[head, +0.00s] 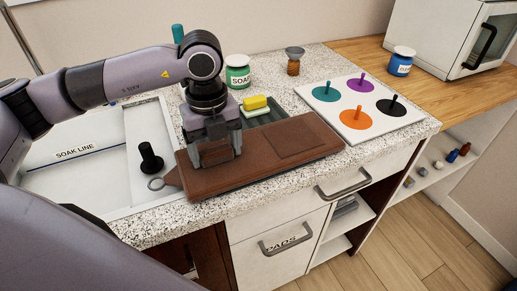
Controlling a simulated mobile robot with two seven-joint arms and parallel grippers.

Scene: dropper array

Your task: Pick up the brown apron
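The brown apron (300,143), folded into a flat rectangle with a stitched patch and a ring at its left end, lies along the front of the speckled counter. It covers part of a dark green tray (266,121). My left gripper (217,158) points down at the left half of the apron, with its fingertips at the apron's surface. Whether the fingers are closed on the cloth cannot be made out. My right gripper is not in view.
Behind the apron are a yellow-and-green sponge (256,105), a green soap jar (238,74) and a small brown bottle with a funnel (294,64). A white board with coloured knobbed discs (347,122) lies right. A sink (75,165) with a black plug handle (150,157) is left.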

